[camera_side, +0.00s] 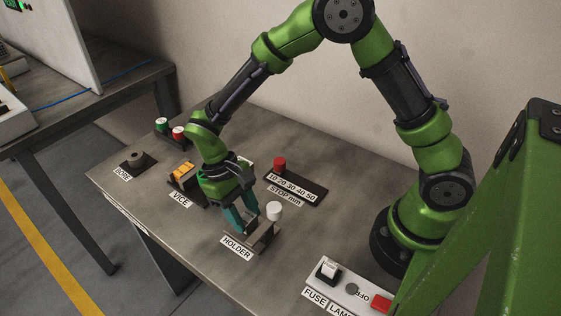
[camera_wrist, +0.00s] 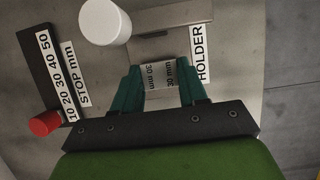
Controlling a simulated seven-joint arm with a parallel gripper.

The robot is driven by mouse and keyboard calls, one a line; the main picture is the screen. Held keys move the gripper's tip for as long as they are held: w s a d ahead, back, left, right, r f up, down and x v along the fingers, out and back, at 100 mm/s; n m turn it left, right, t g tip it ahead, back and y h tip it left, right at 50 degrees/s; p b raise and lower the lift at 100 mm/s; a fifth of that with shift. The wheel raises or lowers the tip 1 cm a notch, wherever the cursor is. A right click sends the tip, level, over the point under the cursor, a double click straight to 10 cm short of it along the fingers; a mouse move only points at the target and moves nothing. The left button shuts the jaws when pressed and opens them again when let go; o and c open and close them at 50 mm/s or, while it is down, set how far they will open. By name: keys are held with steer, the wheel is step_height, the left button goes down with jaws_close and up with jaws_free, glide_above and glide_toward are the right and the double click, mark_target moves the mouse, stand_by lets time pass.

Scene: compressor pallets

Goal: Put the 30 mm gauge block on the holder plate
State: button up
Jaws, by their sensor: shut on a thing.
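My gripper (camera_side: 243,221) points down at the holder plate (camera_side: 264,238), beside the HOLDER label. In the wrist view its two teal fingers (camera_wrist: 158,76) are closed on the 30 mm gauge block (camera_wrist: 158,71), a pale grey block marked "30 mm" twice. The block lies over or against the near part of the holder plate (camera_wrist: 180,17). I cannot tell whether it touches the plate. In the side view the fingers largely hide the block.
A white round-topped post (camera_side: 274,208) stands beside the holder plate. The STOP mm scale (camera_side: 296,187) with a red knob (camera_side: 280,163) lies behind. The vice (camera_side: 183,173), bore piece (camera_side: 136,159) and fuse and lamp panel (camera_side: 345,287) are also on the table.

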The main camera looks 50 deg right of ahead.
steer(key=o, duration=1.3)
steer(key=shift+f, duration=0.1)
steer(key=shift+c, duration=0.2)
steer(key=v, duration=1.2)
steer(key=s+d+r+m+t+y, duration=0.2)
steer(key=s+d+r+m+t, duration=0.2)
steer(key=s+d+r+t, duration=0.7)
steer(key=shift+s+d+r+t, duration=0.3)
steer(key=shift+s+d+t, duration=0.1)
steer(key=shift+s+d, duration=0.55)
steer(key=shift+a, duration=0.1)
